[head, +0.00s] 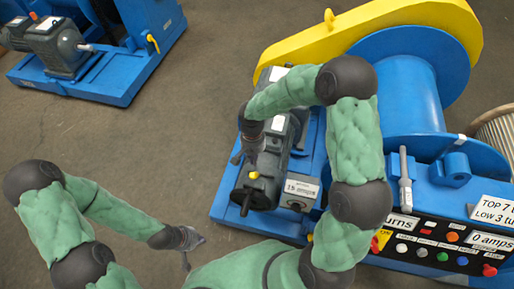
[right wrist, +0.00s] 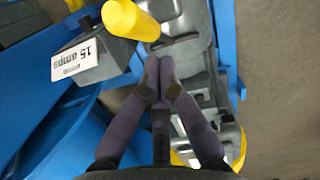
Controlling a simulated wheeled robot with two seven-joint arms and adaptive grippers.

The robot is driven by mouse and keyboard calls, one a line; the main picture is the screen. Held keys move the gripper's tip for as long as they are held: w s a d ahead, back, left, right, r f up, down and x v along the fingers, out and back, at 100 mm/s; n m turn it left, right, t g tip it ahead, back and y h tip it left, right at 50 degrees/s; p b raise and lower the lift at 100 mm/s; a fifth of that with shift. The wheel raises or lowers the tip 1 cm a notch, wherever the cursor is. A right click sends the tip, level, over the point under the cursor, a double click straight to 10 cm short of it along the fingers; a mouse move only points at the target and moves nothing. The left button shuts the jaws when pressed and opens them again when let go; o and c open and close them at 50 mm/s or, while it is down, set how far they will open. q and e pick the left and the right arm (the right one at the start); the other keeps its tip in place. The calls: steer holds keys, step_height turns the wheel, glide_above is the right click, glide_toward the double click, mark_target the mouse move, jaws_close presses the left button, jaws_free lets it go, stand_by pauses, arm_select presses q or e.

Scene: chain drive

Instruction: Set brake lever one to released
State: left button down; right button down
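A lever with a yellow grip (head: 254,175) stands on the near end of the dark grey motor unit, beside the "15 amps" box; I cannot tell which brake lever it is. In the right wrist view a yellow grip (right wrist: 130,19) shows large, just beyond the fingertips. My right gripper (right wrist: 159,70) has its fingertips together with nothing visible between them, over the grey motor housing, apart from the yellow grip in the picture. My left gripper (head: 192,250) has its fingers spread, empty, over the floor left of the blue machine.
The "15 amps" box (head: 297,191) sits right of the motor. A control panel (head: 435,250) with several coloured buttons and a grey upright lever (head: 405,182) are further right. A blue drum (head: 405,90) and yellow guard (head: 380,27) stand behind. Another blue machine (head: 100,75) is far left, with clear floor between.

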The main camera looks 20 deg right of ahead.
steer(key=shift+s+a+f, duration=0.3)
steer(key=shift+s+a, duration=0.1)
steer(key=shift+s, duration=0.15)
steer(key=shift+s+a+f, duration=0.25)
steer(key=shift+s+a, duration=0.1)
steer(key=shift+s, duration=0.15)
steer(key=shift+s+a+f+b, duration=0.2)
steer(key=shift+s+f+b, duration=0.1)
steer(key=shift+s, duration=0.15)
steer(key=shift+r, duration=0.1)
steer(key=shift+w+r, duration=0.15)
steer(key=shift+r, duration=0.25)
step_height(320, 180, up, 12)
steer(key=w, duration=0.2)
steer(key=shift+w+d, duration=0.2)
steer(key=shift+d, duration=0.15)
